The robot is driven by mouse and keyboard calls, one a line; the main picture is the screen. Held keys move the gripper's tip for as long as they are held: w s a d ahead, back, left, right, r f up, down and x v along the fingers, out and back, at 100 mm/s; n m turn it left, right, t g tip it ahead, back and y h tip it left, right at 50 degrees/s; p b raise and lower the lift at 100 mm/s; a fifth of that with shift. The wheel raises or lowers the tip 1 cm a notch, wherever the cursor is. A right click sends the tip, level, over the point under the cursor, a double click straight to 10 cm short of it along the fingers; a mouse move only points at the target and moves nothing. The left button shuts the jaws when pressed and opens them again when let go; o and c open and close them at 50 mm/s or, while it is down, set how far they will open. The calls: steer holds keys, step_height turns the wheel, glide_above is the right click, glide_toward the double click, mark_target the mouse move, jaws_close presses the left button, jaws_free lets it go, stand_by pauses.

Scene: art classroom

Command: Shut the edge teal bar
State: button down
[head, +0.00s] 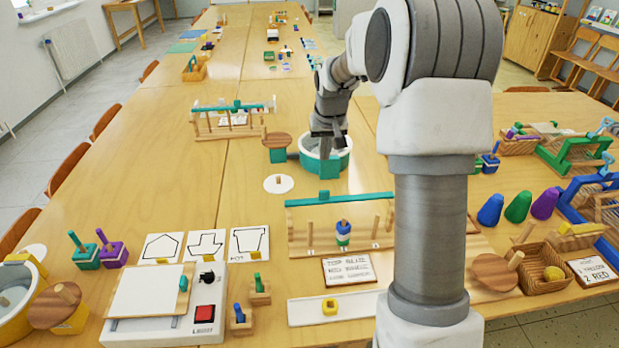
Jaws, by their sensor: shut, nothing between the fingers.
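A teal bar (362,198) with a teal block on it runs along the top of the near wooden peg rack (300,246). It shows behind the peg tops; whether it is latched I cannot tell. One peg holds blue, white and green pieces (343,233). A second teal bar (215,108) tops a similar rack (200,128) farther back on the left. My gripper (325,152) is shut and empty, pointing down at the teal-and-white round tub (345,162), behind the near rack. Contact with the tub cannot be told.
A wooden disc on a teal block (278,140) and a white disc (279,184) lie left of the tub. A sign (348,269) lies before the near rack. Coloured cones (517,207) stand right. The table's left middle (165,190) is clear. My arm hides part of the right side.

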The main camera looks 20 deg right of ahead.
step_height(320, 180, down, 10)
steer(key=b, duration=0.1)
steer(key=shift+s+r, duration=0.15)
steer(key=shift+s, duration=0.1)
stand_by(0.4)
